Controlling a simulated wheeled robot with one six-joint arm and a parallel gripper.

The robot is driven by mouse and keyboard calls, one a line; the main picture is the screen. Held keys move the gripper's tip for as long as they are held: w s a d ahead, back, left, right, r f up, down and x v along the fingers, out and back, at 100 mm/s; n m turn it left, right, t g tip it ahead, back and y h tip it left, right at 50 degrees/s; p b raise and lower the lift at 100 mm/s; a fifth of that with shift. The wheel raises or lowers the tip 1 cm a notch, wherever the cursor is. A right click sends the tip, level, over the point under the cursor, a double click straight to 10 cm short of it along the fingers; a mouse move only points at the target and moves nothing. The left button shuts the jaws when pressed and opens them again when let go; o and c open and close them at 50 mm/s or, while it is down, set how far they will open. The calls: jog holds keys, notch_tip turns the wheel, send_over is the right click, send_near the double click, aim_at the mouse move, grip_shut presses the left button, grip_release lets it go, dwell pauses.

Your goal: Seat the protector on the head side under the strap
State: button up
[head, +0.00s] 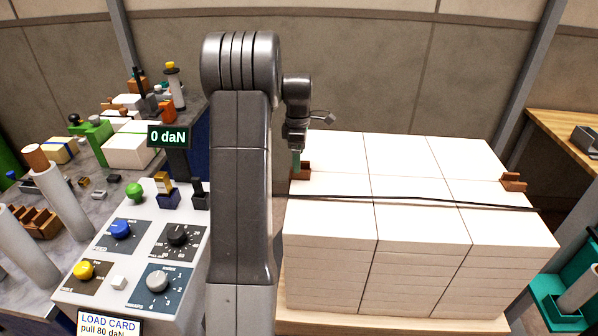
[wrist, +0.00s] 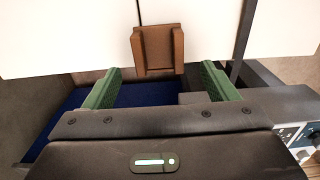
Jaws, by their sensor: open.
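A brown corner protector (head: 305,170) sits on the left top edge of the white ream stack (head: 405,158). In the wrist view the protector (wrist: 158,48) lies just ahead of my fingertips, roughly centred between them. My gripper (head: 297,160) is open and empty, with its green fingers (wrist: 162,71) apart on either side. A black strap (head: 410,199) runs across the stack top, nearer the head camera than the protector; the strap (wrist: 241,45) shows right of it in the wrist view, with a gap. A second brown protector (head: 513,182) sits on the right edge, also off the strap.
A control console (head: 135,250) with knobs stands at the left, its display (head: 168,136) reading 0 daN. A cluttered bench (head: 75,180) lies behind it. A wooden table (head: 570,135) and a teal bin (head: 570,300) are at the right. The stack top is otherwise clear.

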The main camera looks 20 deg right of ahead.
notch_tip(320, 180, down, 4)
jog(key=shift+d+f+p, duration=0.1)
jog(key=shift+p, duration=0.25)
jog(key=c, duration=1.1)
notch_tip(320, 180, up, 10)
jog(key=b, duration=0.1)
jog(key=p, duration=0.2)
send_over(295, 198)
jog(key=shift+f+b, duration=2.7)
jog(key=shift+f, duration=0.3)
jog(key=shift+f+b, duration=0.95)
jog(key=shift+f, duration=0.9)
jog(key=o, duration=1.1)
